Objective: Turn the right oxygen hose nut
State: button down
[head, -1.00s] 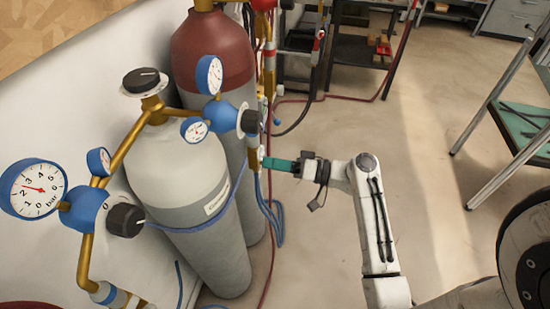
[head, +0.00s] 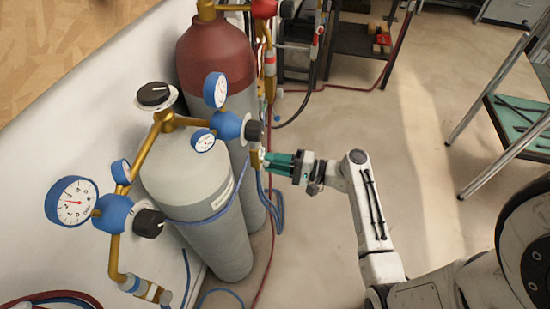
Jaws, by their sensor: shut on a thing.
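The right oxygen regulator has a blue body (head: 229,126), two dial gauges and a black knob (head: 254,131). A brass outlet runs down below that knob to the right hose nut (head: 258,159), which is small and partly covered by my fingertips. Blue hose (head: 274,205) hangs below it beside the cylinders. My gripper (head: 267,160), with green fingers, comes in from the right and is shut on the nut. The left regulator (head: 113,213) hangs at the lower left with its own gauges, knob and outlet fitting (head: 143,288).
A grey cylinder (head: 215,235) and a red-topped cylinder (head: 215,55) stand against the white wall. A red hose (head: 268,262) runs along the floor. A dark shelf (head: 358,55) is at the back, and a green-topped table (head: 520,125) at the right. The floor between is clear.

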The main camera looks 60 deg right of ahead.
jog(key=shift+f+m+p, duration=0.1)
jog(key=shift+m+p, duration=0.25)
jog(key=shift+m, duration=0.35)
jog(key=c, duration=0.8)
grip_release()
jog(key=shift+c, duration=0.2)
jog(key=shift+s, duration=0.1)
jog(key=b+v, duration=0.2)
jog(key=v, duration=0.8)
jog(key=shift+s+d, duration=0.2)
jog(key=shift+s, duration=0.1)
jog(key=a+f+n+g+y, duration=0.2)
jog(key=a+f+n+g, duration=0.4)
jog(key=a, duration=0.4)
jog(key=s+a+f+n+g+h, duration=0.3)
jog(key=s+a+n+g, duration=0.1)
jog(key=a+n+g, duration=0.3)
jog(key=s+r+n+g+h, duration=0.1)
jog(key=s+r+n+h, duration=0.1)
jog(key=s+a+r+n+g+h, duration=0.1)
jog(key=s+r+n+g+h, duration=0.1)
jog(key=h, duration=0.1)
jog(key=shift+r, duration=0.2)
